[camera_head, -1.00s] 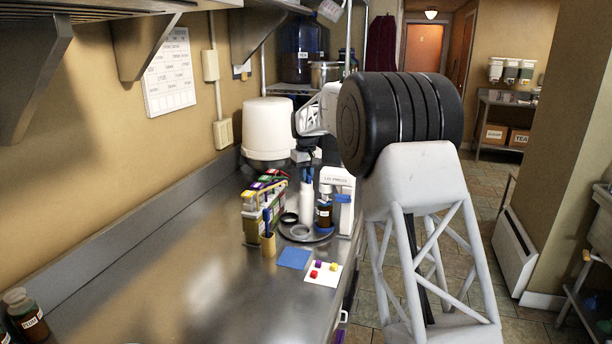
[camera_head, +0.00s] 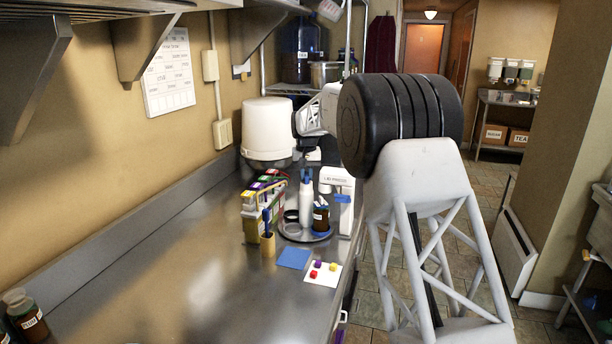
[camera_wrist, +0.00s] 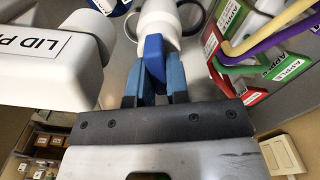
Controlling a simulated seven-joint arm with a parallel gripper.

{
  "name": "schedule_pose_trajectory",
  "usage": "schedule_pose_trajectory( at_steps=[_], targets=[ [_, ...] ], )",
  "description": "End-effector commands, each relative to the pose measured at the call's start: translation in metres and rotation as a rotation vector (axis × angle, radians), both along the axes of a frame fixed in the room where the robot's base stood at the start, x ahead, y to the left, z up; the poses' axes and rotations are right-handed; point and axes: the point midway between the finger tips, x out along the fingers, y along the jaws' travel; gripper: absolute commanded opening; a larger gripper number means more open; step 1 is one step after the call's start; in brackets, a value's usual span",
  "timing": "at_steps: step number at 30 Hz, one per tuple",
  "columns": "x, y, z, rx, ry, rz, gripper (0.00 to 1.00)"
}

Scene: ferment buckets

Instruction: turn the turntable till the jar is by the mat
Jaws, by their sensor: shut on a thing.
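The round grey turntable (camera_head: 318,237) sits on the steel counter near its right edge. A pale ring behind the bottle is partly hidden. The blue mat (camera_head: 293,258) lies flat in front of the turntable, and the jar is a short way behind and right of it.
A lid press (camera_head: 338,184) stands right of the turntable. A white card (camera_head: 321,276) with small coloured cubes lies right of the mat. The front counter is mostly clear.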

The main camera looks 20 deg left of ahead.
Motion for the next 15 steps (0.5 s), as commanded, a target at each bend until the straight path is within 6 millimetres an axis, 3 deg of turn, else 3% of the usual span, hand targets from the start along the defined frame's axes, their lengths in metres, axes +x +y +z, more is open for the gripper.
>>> schedule_pose_trajectory(
  at_steps=[15],
  targets=[
    [0.0008,-0.0014,0.0005,0.001,-0.002,-0.258,0.0]
  ],
)
